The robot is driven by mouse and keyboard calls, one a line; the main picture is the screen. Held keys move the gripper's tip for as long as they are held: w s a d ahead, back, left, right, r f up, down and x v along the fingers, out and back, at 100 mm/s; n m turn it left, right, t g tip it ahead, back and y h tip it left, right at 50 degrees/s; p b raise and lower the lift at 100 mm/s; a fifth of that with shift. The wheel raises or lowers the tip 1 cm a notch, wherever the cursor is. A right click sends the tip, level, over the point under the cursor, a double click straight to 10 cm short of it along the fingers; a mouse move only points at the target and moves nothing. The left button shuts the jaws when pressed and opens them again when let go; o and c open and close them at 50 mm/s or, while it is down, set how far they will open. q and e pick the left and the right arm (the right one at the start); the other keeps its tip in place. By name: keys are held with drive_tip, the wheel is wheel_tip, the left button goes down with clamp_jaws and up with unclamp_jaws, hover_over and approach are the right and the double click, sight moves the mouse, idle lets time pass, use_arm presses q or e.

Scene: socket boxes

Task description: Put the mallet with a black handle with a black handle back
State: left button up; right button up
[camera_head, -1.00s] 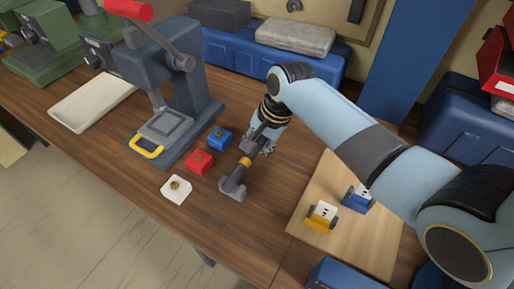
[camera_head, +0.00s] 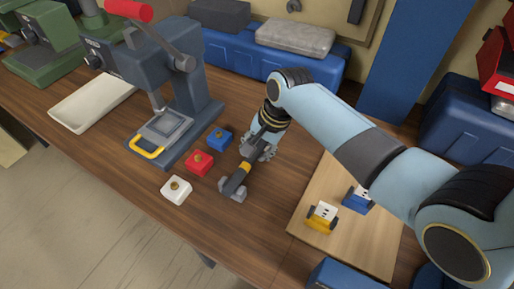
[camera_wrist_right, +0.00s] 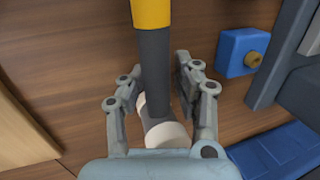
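The mallet (camera_head: 234,185) lies on the wooden table, its grey head toward the front edge, with a yellow band and a dark handle. My right gripper (camera_head: 261,150) is at the handle's far part. In the right wrist view the dark handle (camera_wrist_right: 155,75) runs between the two spread fingers of the right gripper (camera_wrist_right: 158,85), with a gap visible beside it. The yellow band shows at the top, and a pale end piece sits near the palm. My left gripper is not in view.
White (camera_head: 175,190), red (camera_head: 199,162) and blue (camera_head: 219,139) socket boxes stand left of the mallet, beside a grey press (camera_head: 190,110). A light board (camera_head: 300,222) with two small boxes lies to the right. A pale tray (camera_head: 75,115) is at the left.

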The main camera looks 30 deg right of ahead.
drive_tip(key=shift+r, duration=0.2)
drive_tip(key=p+v, duration=1)
drive_tip(key=v, duration=0.2)
drive_tip(key=shift+r, duration=0.4)
